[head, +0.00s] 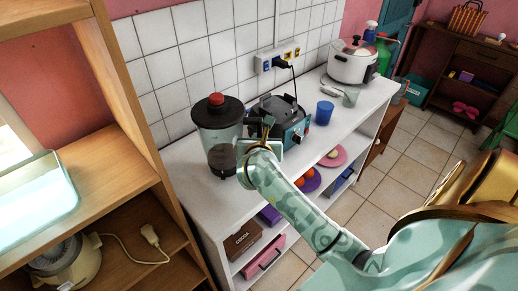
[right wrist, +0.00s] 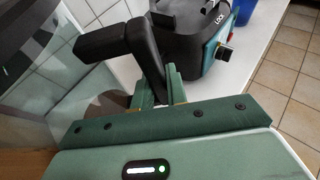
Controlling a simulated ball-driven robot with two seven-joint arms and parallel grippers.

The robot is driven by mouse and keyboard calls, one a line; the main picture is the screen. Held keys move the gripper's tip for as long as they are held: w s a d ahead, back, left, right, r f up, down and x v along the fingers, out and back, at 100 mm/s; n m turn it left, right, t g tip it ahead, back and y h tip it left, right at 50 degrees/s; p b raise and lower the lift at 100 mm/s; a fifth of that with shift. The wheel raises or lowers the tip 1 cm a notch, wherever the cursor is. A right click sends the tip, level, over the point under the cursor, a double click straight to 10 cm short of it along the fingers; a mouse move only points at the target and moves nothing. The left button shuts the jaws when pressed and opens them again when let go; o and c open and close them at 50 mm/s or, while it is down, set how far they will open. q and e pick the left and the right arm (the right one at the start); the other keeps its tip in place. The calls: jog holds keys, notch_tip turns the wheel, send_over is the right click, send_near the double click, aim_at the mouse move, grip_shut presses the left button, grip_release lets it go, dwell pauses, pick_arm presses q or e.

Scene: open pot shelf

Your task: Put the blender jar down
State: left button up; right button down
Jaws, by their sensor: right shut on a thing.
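The blender jar (head: 217,128) is clear, with a black lid and red cap, and is upright at the left end of the white counter (head: 188,168). Its base end is at or just above the counter; I cannot tell if it touches. In the right wrist view, the clear jar wall (right wrist: 32,65) fills the left side. My right gripper (head: 262,135) is shut on the jar's black handle (right wrist: 148,58), on the side toward the blender base (head: 290,128). That black base with teal front and knob stands to the right of the jar. My left gripper is not in view.
A tiled wall (head: 180,80) is behind, with a socket (head: 270,63) and plugged cable. A wooden shelf (head: 120,165) stands close on the left.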

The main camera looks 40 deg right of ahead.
jog(key=shift+f+b, duration=0.35)
jog(key=shift+f, duration=1.15)
jog(key=shift+f, duration=0.15)
jog(key=c, duration=1.4)
grip_release()
jog(key=shift+f, duration=0.1)
jog(key=shift+s+a+r, duration=0.15)
jog(key=shift+r, duration=0.15)
jog(key=p+v, duration=0.2)
jog(key=v, duration=0.9)
jog(key=shift+s+a, duration=0.15)
jog(key=shift+s, duration=0.05)
